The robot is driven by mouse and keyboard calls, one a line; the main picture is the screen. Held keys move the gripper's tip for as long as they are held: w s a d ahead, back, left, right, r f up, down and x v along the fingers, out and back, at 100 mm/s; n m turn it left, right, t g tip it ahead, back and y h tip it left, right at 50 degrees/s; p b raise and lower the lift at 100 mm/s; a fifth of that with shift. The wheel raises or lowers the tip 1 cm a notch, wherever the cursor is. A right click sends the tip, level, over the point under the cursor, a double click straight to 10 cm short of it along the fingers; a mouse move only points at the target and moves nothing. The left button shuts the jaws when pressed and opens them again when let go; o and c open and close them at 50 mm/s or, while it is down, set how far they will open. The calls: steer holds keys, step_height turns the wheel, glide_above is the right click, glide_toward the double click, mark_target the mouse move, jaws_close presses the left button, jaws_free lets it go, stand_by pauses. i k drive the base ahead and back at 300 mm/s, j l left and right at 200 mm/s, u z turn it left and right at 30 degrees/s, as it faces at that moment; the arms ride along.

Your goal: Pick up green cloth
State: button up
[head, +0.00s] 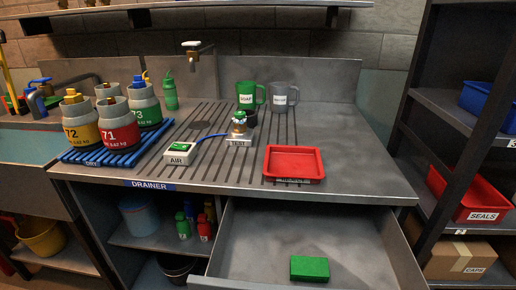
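A small green block-like thing (309,267), which looks like the green cloth, lies flat in the open drawer (257,245) below the counter. It is near the drawer's front, right of its middle, and nothing touches it. The rest of the drawer floor is bare. My gripper is not in view.
The drawer walls rise around the green thing. On the counter (350,165) above stand a red tray (294,178), an air box (180,153), a green mug (246,96), a grey mug (284,97) and numbered canisters on a blue rack (100,157). Shelves (445,105) stand at right.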

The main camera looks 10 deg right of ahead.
mark_target(307, 269)
steer(key=i+j+z, duration=0.1)
steer(key=j+z, duration=0.25)
steer(key=z, duration=0.15)
steer(key=j+z, duration=0.55)
steer(key=j, duration=0.7)
steer(key=k+j+z, duration=0.15)
steer(key=j, duration=0.6)
